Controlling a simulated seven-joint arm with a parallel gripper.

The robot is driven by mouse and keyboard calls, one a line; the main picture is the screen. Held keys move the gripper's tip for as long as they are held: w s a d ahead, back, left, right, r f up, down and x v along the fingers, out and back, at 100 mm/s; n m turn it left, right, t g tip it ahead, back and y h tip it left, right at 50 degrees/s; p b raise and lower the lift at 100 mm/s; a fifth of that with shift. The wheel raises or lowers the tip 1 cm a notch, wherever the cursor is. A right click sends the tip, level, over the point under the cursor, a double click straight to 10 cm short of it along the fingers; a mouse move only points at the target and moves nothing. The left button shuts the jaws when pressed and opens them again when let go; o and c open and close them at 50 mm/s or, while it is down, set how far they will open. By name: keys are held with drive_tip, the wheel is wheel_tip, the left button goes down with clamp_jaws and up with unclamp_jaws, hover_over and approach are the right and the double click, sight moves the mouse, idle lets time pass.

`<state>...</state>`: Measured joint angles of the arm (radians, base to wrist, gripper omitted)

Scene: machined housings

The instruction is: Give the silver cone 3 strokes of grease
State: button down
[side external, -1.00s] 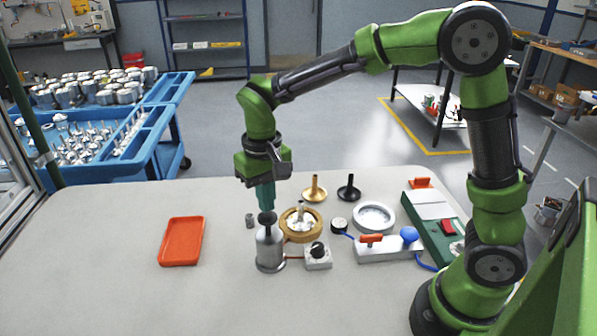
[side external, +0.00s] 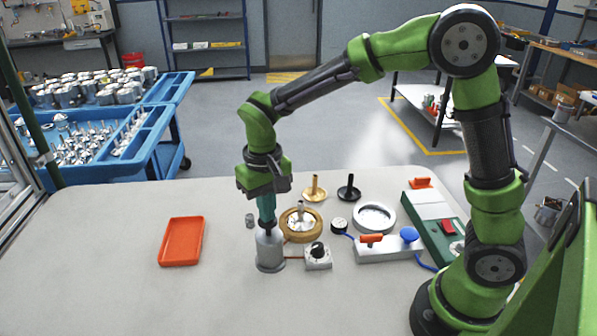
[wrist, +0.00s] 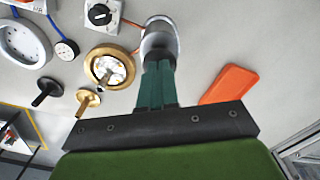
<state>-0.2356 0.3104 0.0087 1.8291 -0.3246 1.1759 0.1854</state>
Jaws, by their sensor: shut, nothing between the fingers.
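The silver cone (side external: 300,222) sits with its thin stem up inside a brass ring (side external: 287,232), and it also shows in the wrist view (wrist: 110,68). Just left of the ring stands a silver cylindrical pump (side external: 269,253) with a dark plunger on top. My gripper (side external: 268,222) is shut and empty, pointing down. Its fingertips are at the top of the plunger, which sits low in the pump. In the wrist view my green fingers (wrist: 158,72) cover part of the pump (wrist: 160,38), and the plunger is mostly hidden.
A white box with a black knob (side external: 318,254) stands right of the pump. A brass cone (side external: 314,190) and a black cone (side external: 348,189) stand behind. A gauge (side external: 339,225), white ring (side external: 374,217) and orange-levered unit (side external: 388,246) are at right. An orange tray (side external: 182,241) lies left.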

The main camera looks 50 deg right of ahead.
drive_tip(key=shift+f, duration=0.75)
drive_tip(key=shift+r, duration=2)
drive_tip(key=shift+r, duration=2)
